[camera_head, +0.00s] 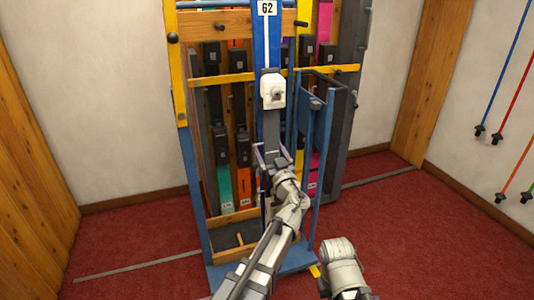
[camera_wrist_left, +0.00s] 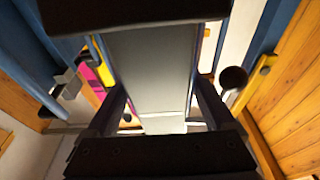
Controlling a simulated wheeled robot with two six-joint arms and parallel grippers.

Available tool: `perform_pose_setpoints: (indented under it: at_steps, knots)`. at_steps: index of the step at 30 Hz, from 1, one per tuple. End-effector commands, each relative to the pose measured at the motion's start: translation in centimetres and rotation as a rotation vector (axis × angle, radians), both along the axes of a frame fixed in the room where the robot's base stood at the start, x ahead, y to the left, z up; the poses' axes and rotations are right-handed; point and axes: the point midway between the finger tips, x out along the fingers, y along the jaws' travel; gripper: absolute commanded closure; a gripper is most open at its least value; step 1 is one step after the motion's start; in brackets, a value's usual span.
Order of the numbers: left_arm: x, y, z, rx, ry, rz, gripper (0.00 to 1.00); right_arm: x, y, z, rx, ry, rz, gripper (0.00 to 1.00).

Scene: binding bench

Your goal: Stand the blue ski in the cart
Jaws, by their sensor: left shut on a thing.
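My left gripper (camera_head: 273,156) is shut on the ski low down, below the binding. In the left wrist view the ski's grey face (camera_wrist_left: 150,65) lies between the two fingers (camera_wrist_left: 163,110). The ski is in front of the yellow crossbar of the cart (camera_head: 197,220), a blue frame with yellow and wooden bars. My gripper and arm hide the ski's lower end. My right gripper is out of view.
Several other skis, such as an orange one (camera_head: 243,180) and a teal one (camera_head: 225,187), stand in the cart behind the blue ski. A blue gate-like frame (camera_head: 318,125) is close on its right. Poles (camera_head: 505,65) hang on the right wall. Red carpet is clear on both sides.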

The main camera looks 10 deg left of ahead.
Motion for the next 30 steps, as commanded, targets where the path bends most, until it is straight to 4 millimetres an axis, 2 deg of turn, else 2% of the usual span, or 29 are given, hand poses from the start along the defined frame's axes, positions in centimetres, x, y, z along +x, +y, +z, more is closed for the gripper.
perform_pose_setpoints:
  at_steps: [8, 24, 30]
  knots:
    - [0.5, 0.3, 0.1, 0.003, 0.001, 0.001, 1.00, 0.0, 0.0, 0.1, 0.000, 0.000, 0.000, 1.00]
    - [3.1, 2.1, -0.3, 0.002, 0.000, 0.000, 1.00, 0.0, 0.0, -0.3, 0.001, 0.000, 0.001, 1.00]
    - [3.3, 2.3, -0.3, 0.002, 0.000, 0.000, 1.00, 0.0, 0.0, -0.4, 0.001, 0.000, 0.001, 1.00]
